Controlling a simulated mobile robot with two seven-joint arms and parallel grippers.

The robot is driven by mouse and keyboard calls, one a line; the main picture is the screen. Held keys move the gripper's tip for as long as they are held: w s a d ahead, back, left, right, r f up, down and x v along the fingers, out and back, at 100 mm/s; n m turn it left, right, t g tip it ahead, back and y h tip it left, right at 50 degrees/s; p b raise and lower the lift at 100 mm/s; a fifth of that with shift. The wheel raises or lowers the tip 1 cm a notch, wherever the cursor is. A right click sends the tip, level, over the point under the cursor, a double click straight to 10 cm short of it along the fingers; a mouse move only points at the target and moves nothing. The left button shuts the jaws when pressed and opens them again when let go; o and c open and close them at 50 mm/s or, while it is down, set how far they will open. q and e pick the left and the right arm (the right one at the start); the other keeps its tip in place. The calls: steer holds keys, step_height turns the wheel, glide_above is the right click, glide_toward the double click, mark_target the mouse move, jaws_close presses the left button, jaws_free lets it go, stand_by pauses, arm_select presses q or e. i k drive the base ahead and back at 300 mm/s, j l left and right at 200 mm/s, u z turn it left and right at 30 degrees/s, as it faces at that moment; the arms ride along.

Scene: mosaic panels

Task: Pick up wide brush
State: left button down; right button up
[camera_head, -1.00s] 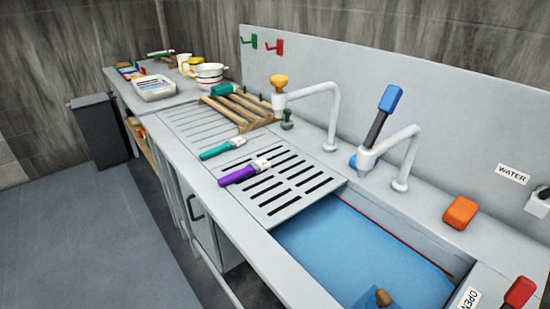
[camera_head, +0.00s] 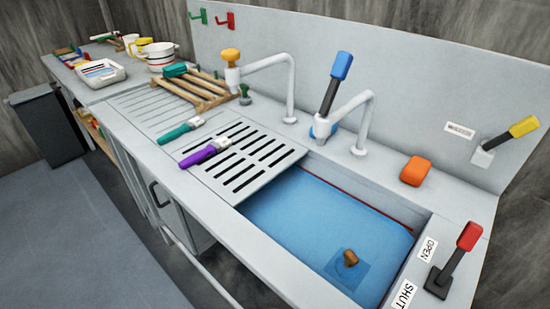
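Two handled tools that look like brushes lie side by side on the worktop by the slotted drainer: a teal one (camera_head: 176,133) and a purple one (camera_head: 198,156), both with pale ends. Another teal piece (camera_head: 175,70) rests on the far end of the wooden rack (camera_head: 196,87). I cannot tell for sure which of these is the wide brush. Neither of my grippers shows in the head view.
The sink (camera_head: 320,225) holds blue water with a brown plug-like piece (camera_head: 350,258). Two white taps, a blue-handled lever (camera_head: 341,66), an orange block (camera_head: 415,170) and red (camera_head: 468,236) and yellow (camera_head: 523,126) levers stand around it. A bin (camera_head: 47,125) stands at left; grey floor is clear.

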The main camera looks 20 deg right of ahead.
mark_target(191, 125)
steer(key=z, duration=0.6)
steer(key=i+j+z, duration=0.1)
steer(key=j+z, duration=0.55)
steer(key=z, duration=0.2)
steer(key=j+z, duration=0.8)
